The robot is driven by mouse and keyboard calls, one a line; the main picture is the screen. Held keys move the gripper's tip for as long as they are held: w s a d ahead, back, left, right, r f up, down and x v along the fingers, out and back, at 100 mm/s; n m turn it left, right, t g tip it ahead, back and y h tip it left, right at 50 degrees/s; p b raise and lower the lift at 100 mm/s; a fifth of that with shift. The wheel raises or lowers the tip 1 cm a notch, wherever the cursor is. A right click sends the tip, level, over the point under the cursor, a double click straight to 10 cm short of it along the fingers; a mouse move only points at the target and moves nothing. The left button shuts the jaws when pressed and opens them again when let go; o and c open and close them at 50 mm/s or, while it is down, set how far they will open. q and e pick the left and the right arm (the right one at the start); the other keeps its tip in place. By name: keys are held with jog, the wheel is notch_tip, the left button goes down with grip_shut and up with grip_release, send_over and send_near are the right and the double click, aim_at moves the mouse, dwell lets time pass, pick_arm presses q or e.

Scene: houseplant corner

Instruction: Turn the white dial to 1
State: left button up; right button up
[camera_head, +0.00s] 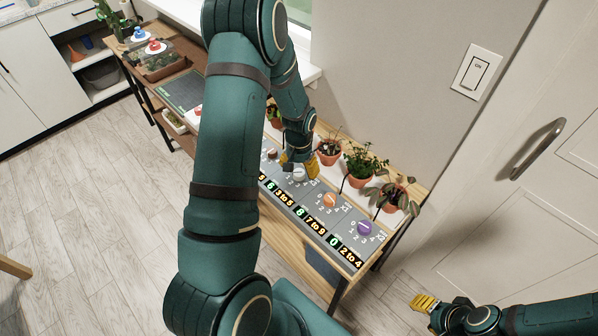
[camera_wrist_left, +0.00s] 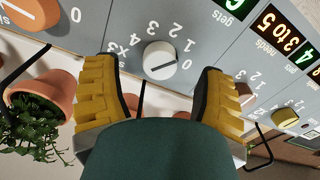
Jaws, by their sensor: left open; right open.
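The white dial (camera_head: 299,174) sits on the grey panel on the shelf, partly hidden by my left gripper. In the left wrist view the white dial (camera_wrist_left: 160,60) stands just beyond and between the fingertips, apart from both. Digits from 0 up curve around it, upside down there. The line on its face appears to run toward the 0. My left gripper (camera_head: 299,166) is open above the dial, with its yellow fingers (camera_wrist_left: 158,85) to either side of it and nothing between them. My right gripper (camera_head: 425,302) is open and empty at lower right, away from the panel.
An orange dial (camera_head: 330,200) and a purple dial (camera_head: 365,228) lie to the right on the panel. A yellow dial (camera_wrist_left: 285,117) shows in the left wrist view. Potted plants (camera_head: 362,163) stand close behind the panel. A door (camera_head: 520,210) is at right.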

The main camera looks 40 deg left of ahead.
aim_at(299, 173)
pick_arm(q)
notch_tip(299, 173, up, 10)
jog(key=shift+f, duration=0.2)
dwell(0.6)
